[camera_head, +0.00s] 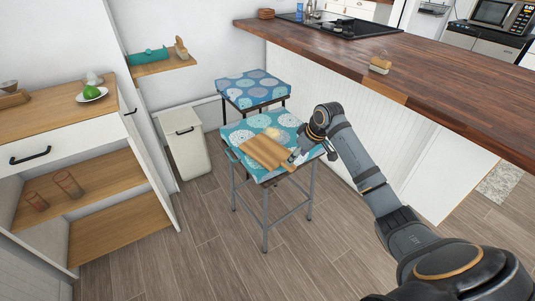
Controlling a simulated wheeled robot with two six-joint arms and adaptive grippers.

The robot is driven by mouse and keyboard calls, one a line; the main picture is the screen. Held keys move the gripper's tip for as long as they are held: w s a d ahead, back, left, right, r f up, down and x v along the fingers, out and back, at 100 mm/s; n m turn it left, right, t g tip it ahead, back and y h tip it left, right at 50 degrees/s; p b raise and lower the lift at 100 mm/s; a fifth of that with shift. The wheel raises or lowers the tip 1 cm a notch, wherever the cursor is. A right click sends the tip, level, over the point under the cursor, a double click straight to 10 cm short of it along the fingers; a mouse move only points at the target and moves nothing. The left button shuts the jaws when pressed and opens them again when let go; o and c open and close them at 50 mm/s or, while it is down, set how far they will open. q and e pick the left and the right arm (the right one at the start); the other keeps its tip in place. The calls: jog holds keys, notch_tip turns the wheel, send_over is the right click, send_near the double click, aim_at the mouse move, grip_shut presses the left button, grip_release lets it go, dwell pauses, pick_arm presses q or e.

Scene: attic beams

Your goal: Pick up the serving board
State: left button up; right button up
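The wooden serving board (264,152) lies on the near stool, on its blue patterned seat (243,128). Its narrow end points toward the lower right. My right arm reaches in from the right, and my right gripper (299,156) is at the board's right end, close to its handle. The fingertips are small and partly hidden, so I cannot tell whether they touch or grip the board. My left gripper is not in view.
A small yellowish item (272,132) sits behind the board. A second patterned stool (252,88) stands behind. A wooden counter (440,90) runs along the right, and a pale bin (188,145) stands left of the stools. The floor in front is clear.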

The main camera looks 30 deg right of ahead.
jog(key=x, duration=0.3)
jog(key=b+x, duration=0.1)
jog(key=x, duration=0.1)
jog(key=shift+w+a, duration=0.3)
jog(key=shift+a, duration=0.1)
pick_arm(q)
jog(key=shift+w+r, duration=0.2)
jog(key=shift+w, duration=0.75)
pick_arm(e)
jog(key=shift+r, duration=0.1)
grip_shut()
